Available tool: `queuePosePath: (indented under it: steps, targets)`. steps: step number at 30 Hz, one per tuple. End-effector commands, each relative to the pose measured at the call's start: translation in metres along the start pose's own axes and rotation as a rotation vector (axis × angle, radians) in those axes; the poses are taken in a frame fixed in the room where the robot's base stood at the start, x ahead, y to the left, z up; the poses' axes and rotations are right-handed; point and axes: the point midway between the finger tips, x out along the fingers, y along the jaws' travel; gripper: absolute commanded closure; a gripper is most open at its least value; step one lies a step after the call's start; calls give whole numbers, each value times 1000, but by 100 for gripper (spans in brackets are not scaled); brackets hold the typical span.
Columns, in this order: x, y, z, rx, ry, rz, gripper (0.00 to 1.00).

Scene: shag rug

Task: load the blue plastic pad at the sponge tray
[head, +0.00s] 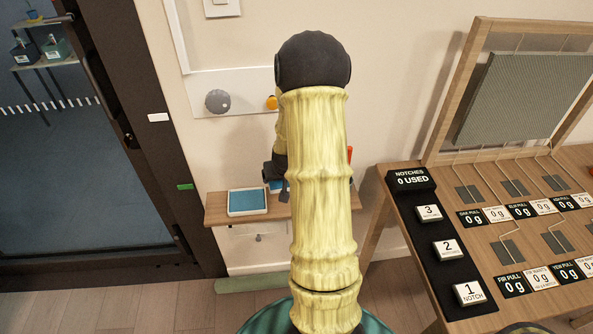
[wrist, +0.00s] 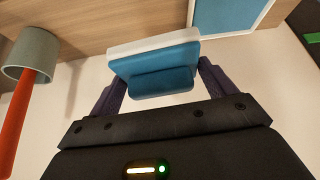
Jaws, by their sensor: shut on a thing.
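The blue plastic pad (wrist: 152,72) has a white layer along its far side and a rounded blue block on its near side. In the wrist view my gripper (wrist: 160,78) is shut on it, with one dark finger at each end. A shallow tray with a white rim and blue inside, which looks like the sponge tray (head: 248,202), lies on the left part of a small wall shelf. It also shows beyond the pad at the upper right of the wrist view (wrist: 234,14). In the head view my gripper (head: 277,183) is beside the tray's right end, and my arm hides most of it.
The wooden shelf (head: 219,214) is narrow. A grey cup-like piece with an orange-red handle (wrist: 32,58) is left of my gripper in the wrist view. A wooden bench (head: 420,284) with numbered blocks stands at the right, and a dark-framed door (head: 90,130) at the left.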

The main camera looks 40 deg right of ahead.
Motion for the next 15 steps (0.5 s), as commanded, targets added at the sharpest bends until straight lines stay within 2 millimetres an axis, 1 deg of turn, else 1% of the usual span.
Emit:
queuePosePath:
  steps: [1,2,3,5,6,8,9,12,15]
  targets:
    - [3,-25,7,-39,-5,-24,35]
    - [5,-39,10,-60,-5,-36,35]
    - [7,-57,16,-89,-6,-53,35]
    - [8,-85,26,-134,-6,-79,35]
    - [9,-102,33,-164,-5,-96,35]
    - [9,-129,45,-211,-6,-122,35]
    - [8,-146,54,-241,-6,-139,35]
    - [5,-184,76,-313,-5,-180,35]
    - [2,-211,94,-365,-4,-209,35]
